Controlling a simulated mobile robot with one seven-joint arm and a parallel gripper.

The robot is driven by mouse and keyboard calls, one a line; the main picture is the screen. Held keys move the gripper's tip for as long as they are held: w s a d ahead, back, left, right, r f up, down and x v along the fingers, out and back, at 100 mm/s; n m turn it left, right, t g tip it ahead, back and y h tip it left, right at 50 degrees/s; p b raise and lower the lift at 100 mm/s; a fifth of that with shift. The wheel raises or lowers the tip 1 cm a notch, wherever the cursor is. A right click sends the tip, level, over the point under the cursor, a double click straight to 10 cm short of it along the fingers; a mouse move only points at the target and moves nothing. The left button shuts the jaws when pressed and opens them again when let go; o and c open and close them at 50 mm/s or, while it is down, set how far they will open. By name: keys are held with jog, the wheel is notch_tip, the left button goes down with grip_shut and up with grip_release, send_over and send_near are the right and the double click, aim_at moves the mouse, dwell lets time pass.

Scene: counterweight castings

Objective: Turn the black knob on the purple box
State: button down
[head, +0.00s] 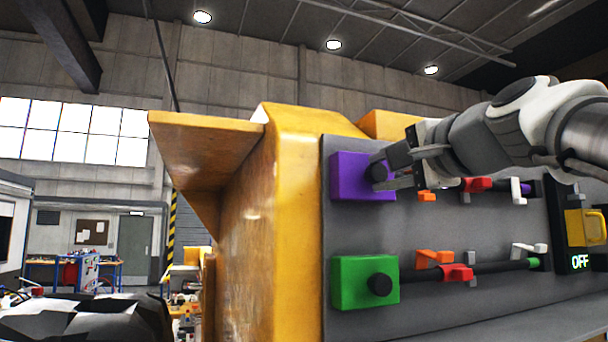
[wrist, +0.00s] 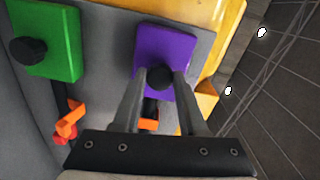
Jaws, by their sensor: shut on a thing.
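The purple box (head: 346,177) is mounted at the upper left of a grey panel, and it also shows in the wrist view (wrist: 165,44). Its black knob (head: 377,172) sticks out from its front; in the wrist view the knob (wrist: 158,77) lies between my fingertips. My gripper (head: 388,172) comes in from the right, with one finger on either side of the knob, and is shut on it. In the head view the fingers partly cover the knob's right side. Any mark showing how far the knob is turned cannot be seen.
A green box (head: 350,283) with its own black knob (head: 380,285) is below the purple one. Red (head: 458,273) and orange (head: 434,257) parts and white handles (head: 529,250) stick out of the panel to the right.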

jog(key=m+p, duration=0.1)
jog(key=m, duration=0.2)
jog(key=m+p, duration=0.2)
jog(key=m, duration=0.1)
jog(key=shift+r+m, duration=0.2)
jog(key=shift+m, duration=0.1)
jog(key=m+p, duration=0.1)
jog(key=m, duration=0.4)
jog(key=shift+f, duration=0.1)
dwell(0.3)
jog(key=shift+c, duration=2.2)
grip_release()
jog(key=b+v, duration=0.3)
jog(key=v, duration=1.4)
jog(key=shift+s, duration=0.2)
jog(key=shift+d, duration=0.1)
